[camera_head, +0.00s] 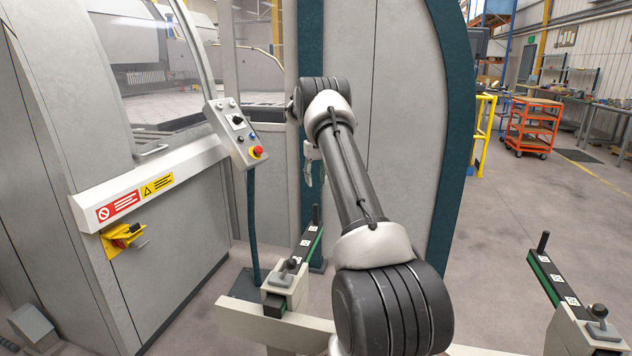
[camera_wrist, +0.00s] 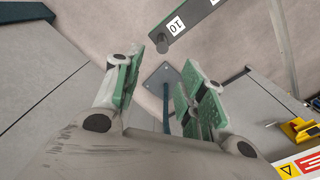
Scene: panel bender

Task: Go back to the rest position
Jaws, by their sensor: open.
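My gripper (camera_head: 311,164) hangs partly hidden behind my arm in the head view, in front of the machine's tall grey cabinet and dark teal edge. In the wrist view my gripper (camera_wrist: 160,82) shows two fingers with green pads spread apart. Nothing is between the pads; the floor and a post's base plate (camera_wrist: 166,78) show beyond the gap. My arm reaches forward from the lower middle of the head view.
A control box (camera_head: 236,132) with a red stop button stands on a teal post (camera_head: 252,225), left of my gripper. A yellow switch (camera_head: 122,238) is on the machine's front. Labelled bars (camera_head: 306,245) (camera_head: 552,278) stand nearby.

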